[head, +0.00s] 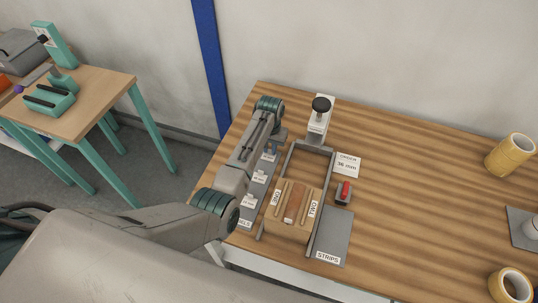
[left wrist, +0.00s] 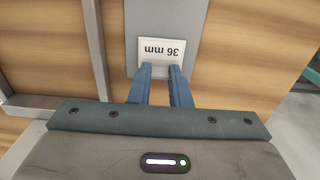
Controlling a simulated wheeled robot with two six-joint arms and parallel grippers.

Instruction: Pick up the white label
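The white label (left wrist: 161,50) reads "36 mm" upside down in the left wrist view and lies on a grey strip (left wrist: 186,12). In the head view it shows small (head: 270,157) near the far end of that strip. My left gripper (left wrist: 160,70) has its two blue fingers apart, with the fingertips over the label's near edge. I cannot tell whether they touch it. The left gripper also shows in the head view (head: 273,148), pointing down at the label. My right gripper is not in view.
Other labels (head: 259,178) lie along the strip. A grey frame (head: 291,158) stands beside it, with a wooden block (head: 285,228) at its near end. An order card (head: 347,164), a red-topped piece (head: 344,191) and a strips plate (head: 333,233) are to the right. Tape rolls (head: 510,155) stand far right.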

